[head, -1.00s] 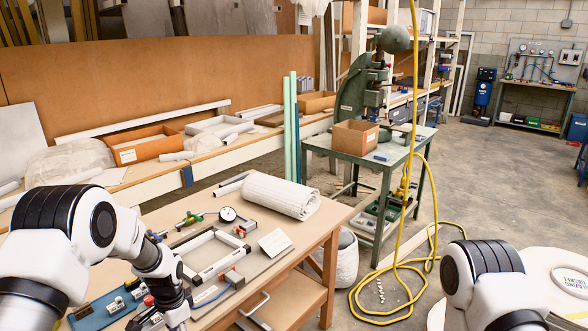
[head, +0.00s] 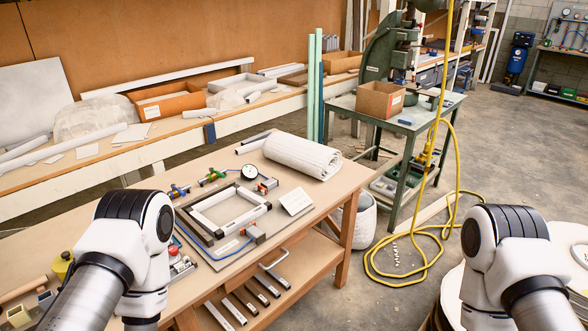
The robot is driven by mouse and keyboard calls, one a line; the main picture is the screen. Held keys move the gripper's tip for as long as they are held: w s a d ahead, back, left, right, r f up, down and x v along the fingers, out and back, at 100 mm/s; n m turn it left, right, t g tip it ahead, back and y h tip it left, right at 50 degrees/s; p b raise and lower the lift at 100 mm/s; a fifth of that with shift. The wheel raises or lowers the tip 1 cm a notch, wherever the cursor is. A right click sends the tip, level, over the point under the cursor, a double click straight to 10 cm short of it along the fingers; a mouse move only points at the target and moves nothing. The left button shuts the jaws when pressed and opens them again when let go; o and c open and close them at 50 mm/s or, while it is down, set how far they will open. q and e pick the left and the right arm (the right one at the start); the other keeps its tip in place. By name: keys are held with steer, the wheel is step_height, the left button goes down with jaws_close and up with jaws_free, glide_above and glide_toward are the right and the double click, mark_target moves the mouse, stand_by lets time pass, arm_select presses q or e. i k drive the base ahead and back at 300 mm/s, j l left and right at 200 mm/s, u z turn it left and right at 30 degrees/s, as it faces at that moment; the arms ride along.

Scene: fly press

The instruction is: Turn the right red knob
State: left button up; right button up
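A grey board (head: 222,263) with a square metal frame (head: 245,215) lies on the wooden bench. A small red part (head: 174,250) shows beside my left arm, partly hidden by it. A second small red part (head: 262,187) is on a fitting at the frame's far right corner. I cannot tell which of these is the right red knob. My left arm comes in over the left of the bench, and its gripper is hidden or below the picture. My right arm is at the lower right, off the bench, and its gripper is out of the picture.
A dial gauge (head: 249,172), a green fitting (head: 212,176), a white card (head: 296,201) and a rolled white mat (head: 302,156) are on the bench. A yellow hose (head: 428,150) hangs and coils on the floor to the right. A green press table (head: 420,120) stands behind.

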mark_target(174, 254)
steer(key=u, duration=1.15)
steer(key=j, duration=0.1)
